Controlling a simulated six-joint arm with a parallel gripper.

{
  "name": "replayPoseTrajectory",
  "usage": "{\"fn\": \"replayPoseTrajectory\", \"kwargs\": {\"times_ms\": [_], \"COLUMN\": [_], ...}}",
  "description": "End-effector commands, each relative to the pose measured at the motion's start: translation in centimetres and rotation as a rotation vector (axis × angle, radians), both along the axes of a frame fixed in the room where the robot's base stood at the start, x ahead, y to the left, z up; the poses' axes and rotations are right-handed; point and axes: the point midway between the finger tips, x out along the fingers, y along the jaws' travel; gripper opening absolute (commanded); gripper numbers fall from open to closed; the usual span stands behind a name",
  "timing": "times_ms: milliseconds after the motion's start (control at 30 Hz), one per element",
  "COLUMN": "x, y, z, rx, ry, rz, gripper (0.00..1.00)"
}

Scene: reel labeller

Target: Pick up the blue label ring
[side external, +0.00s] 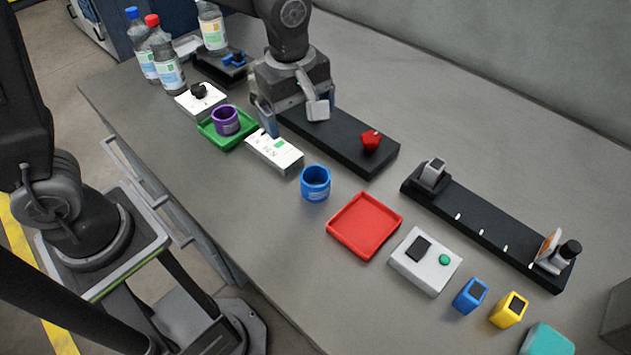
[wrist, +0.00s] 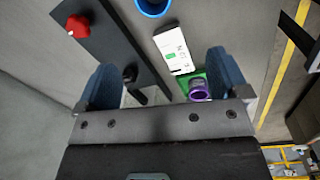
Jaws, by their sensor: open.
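The blue label ring (side external: 315,183) stands on the grey table in front of the white box, left of the red tray. In the wrist view the blue ring (wrist: 154,6) shows at the top edge, partly cut off.
A purple ring (side external: 225,120) sits in a green tray (side external: 241,141). A white box (side external: 274,154) lies close under my gripper. A red knob (side external: 370,141) stands on the black base (side external: 335,137). A red tray (side external: 364,226) lies right of the blue ring. Bottles (side external: 168,70) stand at the back left.

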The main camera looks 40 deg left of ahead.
Motion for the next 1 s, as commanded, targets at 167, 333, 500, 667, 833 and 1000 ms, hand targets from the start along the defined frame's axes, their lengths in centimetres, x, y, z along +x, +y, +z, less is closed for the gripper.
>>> {"fn": "replayPoseTrajectory", "kwargs": {"times_ms": [167, 333, 500, 667, 833, 1000], "x": [1.5, 1.8, 1.7, 1.7, 1.7, 1.6], "y": [-2.3, -2.7, -2.7, -2.6, -2.6, -2.5], "z": [-3.0, -4.6, -7.7, -10.6, -12.2, -13.5], "rx": [0.009, 0.014, 0.015, 0.014, 0.013, 0.014], "ry": [0.065, 0.081, 0.084, 0.081, 0.080, 0.081], "rz": [0.199, 0.258, 0.258, 0.258, 0.257, 0.257], "gripper": [0.93, 0.93, 0.93, 0.93, 0.93, 0.93]}}
